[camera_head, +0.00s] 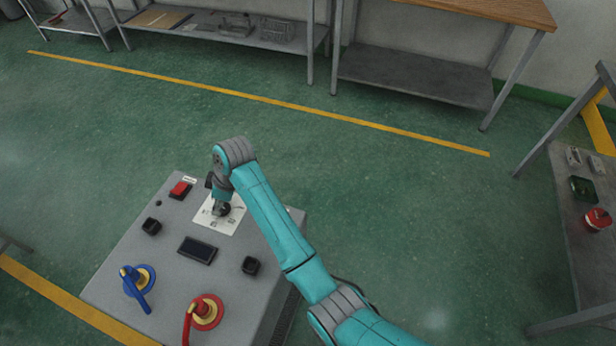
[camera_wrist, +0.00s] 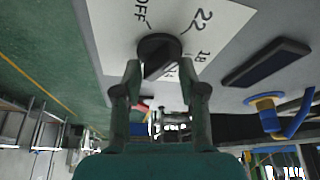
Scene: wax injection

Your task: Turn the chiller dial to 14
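The chiller dial (camera_wrist: 160,48) is a round black knob on a white label plate (camera_wrist: 110,28) in the wrist view. The plate shows OFF, 22 and 18; another mark beside the knob is partly covered, and the pointer's exact setting cannot be read. In the head view the dial (camera_head: 221,209) sits on top of the grey console (camera_head: 165,235), under my gripper. My gripper (camera_wrist: 160,72) points at the dial, with one finger on each side of the knob. The fingers are apart; a narrow gap seems to remain around the knob's ridge, and contact is unclear.
The console also carries a red switch (camera_head: 180,189), a dark display (camera_head: 197,250), black buttons (camera_head: 251,265), a blue-handled valve (camera_head: 137,281) and a red-handled valve (camera_head: 204,312). Shelves (camera_head: 415,75) stand at the back and a side table (camera_head: 575,225) at right. Green floor between is clear.

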